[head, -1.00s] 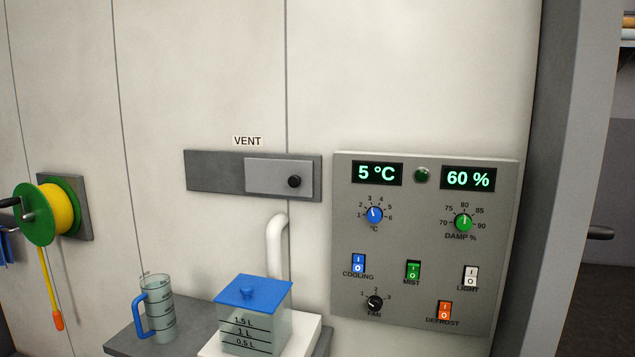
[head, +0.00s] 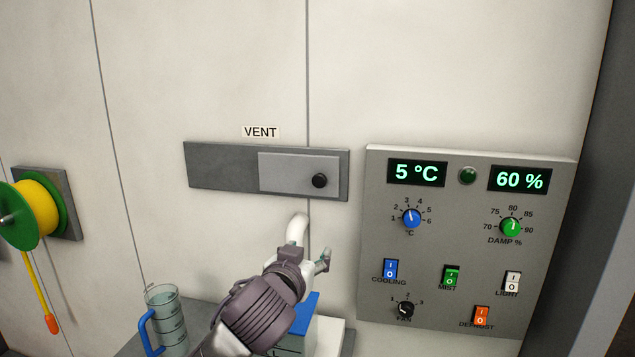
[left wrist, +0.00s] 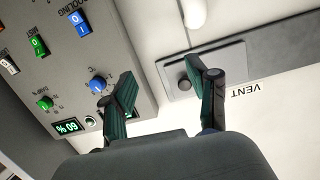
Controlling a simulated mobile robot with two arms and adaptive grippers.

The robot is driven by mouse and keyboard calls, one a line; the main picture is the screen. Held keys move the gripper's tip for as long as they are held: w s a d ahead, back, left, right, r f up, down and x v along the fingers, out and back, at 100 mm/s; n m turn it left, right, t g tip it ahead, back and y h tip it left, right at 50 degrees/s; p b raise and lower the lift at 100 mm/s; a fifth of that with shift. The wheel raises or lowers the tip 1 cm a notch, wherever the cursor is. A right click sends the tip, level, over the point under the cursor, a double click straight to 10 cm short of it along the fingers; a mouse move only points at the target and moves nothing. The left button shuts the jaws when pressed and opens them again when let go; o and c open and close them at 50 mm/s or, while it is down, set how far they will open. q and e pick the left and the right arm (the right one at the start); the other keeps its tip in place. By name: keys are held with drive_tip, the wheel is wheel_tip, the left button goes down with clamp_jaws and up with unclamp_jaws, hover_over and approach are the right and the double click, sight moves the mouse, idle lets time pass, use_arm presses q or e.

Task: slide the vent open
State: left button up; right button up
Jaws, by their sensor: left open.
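The vent (head: 220,168) is a dark grey plate on the wall under a "VENT" label. Its lighter sliding panel (head: 284,172) sits at the right part of the plate, with a round black knob (head: 320,181) near the panel's right end. My left gripper (head: 318,258) is in front of the wall, below the knob and apart from it. In the left wrist view the open, empty fingers (left wrist: 160,85) point towards the wall, with the knob (left wrist: 185,84) showing between them, close to one fingertip. My right gripper is not in view.
A control panel (head: 376,250) with dials and switches stands out from the wall right of the vent. Below are a white pipe (head: 298,228), a measuring jug (head: 172,318) and a blue-lidded container (head: 306,312), partly hidden by my arm. A yellow-green reel (head: 32,213) hangs at left.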

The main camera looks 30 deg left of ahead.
use_arm(q)
drive_tip(key=n+t+y, duration=0.1)
drive_tip(key=t, duration=0.1)
approach(319, 181)
drive_tip(key=v, duration=0.5)
drive_tip(key=p+x, duration=0.4)
drive_tip(key=x, duration=0.8)
drive_tip(key=shift+w+a+r, duration=0.15)
drive_tip(key=shift+w, duration=0.15)
drive_tip(key=shift+w+a, duration=0.1)
drive_tip(key=shift+w, duration=0.4)
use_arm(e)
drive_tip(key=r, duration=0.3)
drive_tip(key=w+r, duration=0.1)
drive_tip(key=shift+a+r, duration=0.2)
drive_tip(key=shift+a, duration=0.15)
use_arm(q)
clamp_jaws()
